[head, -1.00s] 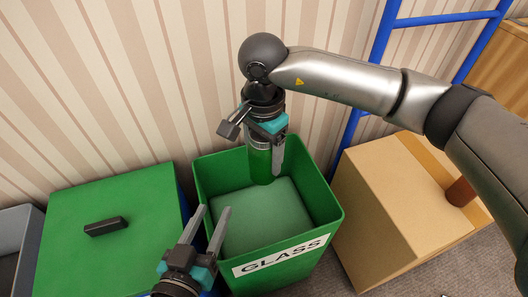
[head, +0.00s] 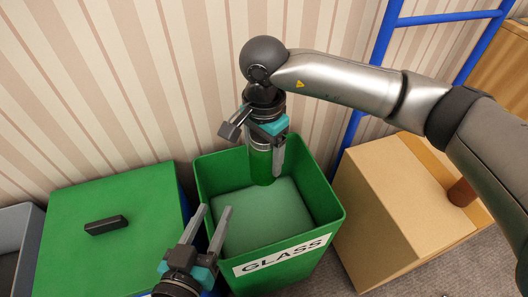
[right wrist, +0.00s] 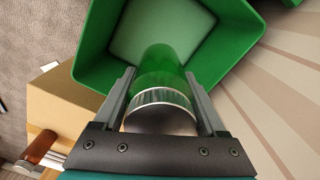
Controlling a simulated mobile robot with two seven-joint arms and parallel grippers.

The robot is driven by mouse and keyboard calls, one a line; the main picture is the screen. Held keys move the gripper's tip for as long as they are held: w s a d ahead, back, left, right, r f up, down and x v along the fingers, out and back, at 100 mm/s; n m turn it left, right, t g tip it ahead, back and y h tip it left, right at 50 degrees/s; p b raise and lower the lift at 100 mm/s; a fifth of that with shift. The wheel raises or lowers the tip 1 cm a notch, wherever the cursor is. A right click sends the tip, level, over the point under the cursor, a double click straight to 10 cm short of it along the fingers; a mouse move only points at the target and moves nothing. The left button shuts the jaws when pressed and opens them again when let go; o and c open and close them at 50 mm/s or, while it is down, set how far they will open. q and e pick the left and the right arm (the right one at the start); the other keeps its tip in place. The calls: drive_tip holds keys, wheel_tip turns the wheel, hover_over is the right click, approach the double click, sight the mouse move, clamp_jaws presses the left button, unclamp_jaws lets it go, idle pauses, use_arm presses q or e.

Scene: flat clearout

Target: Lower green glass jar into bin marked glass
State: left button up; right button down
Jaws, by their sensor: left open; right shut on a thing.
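The green glass jar (head: 261,165) hangs upright in my right gripper (head: 262,150), its lower part inside the mouth of the green bin marked GLASS (head: 330,222). In the right wrist view the jar (right wrist: 165,70) has a metal lid and sits between the two fingers of my right gripper (right wrist: 163,100), with the bin (right wrist: 90,50) beyond it. The jar appears above the pale green bottom of the bin; whether it touches cannot be told. My left gripper (head: 212,222) is open and empty at the bin's front left rim.
A green-lidded box (head: 110,240) with a black handle (head: 106,225) stands left of the bin, and a grey container (head: 20,235) beyond it. A cardboard box (head: 385,205) stands close on the right. A blue rack (head: 382,45) leans behind, by the striped wall (head: 120,80).

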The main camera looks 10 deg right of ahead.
wheel_tip(320, 180, down, 18)
drive_tip(key=shift+b, duration=0.3)
idle(2.7)
drive_tip(key=shift+f, duration=2.55)
idle(1.2)
unclamp_jaws()
